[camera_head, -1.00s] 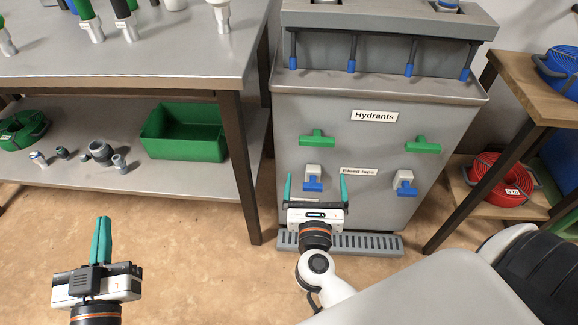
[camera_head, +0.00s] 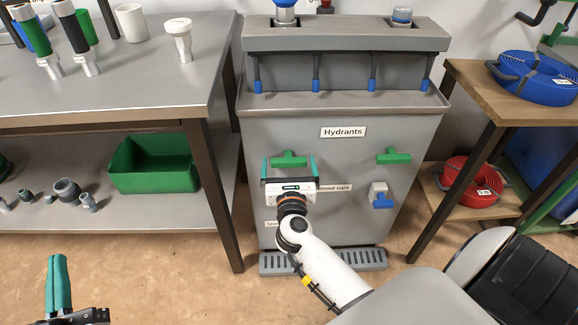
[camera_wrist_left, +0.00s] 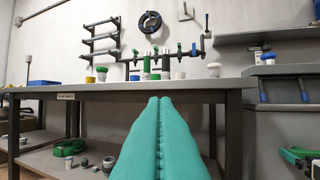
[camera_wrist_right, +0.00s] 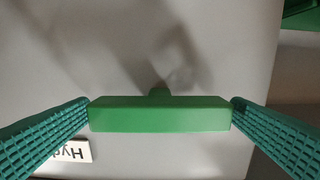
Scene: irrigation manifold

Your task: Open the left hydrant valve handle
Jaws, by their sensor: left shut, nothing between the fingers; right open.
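The left hydrant valve handle (camera_head: 289,159) is a green T-shaped bar on the front of the grey hydrant cabinet (camera_head: 350,215). It lies level. My right gripper (camera_head: 289,165) is open in front of it. In the right wrist view the green handle (camera_wrist_right: 160,114) sits between the two teal fingertips, one at each end of the bar, and I cannot tell whether they touch it. The right green handle (camera_head: 393,156) is also level. My left gripper (camera_head: 58,262) is shut and empty at the lower left, away from the cabinet; it also shows in the left wrist view (camera_wrist_left: 160,100).
A blue tap (camera_head: 381,196) is on the cabinet's lower right; the left one is hidden behind my right gripper. A grated tray (camera_head: 322,262) lies at the cabinet's foot. A metal workbench (camera_head: 120,95) stands left, and a wooden shelf (camera_head: 480,90) with coiled hoses stands right.

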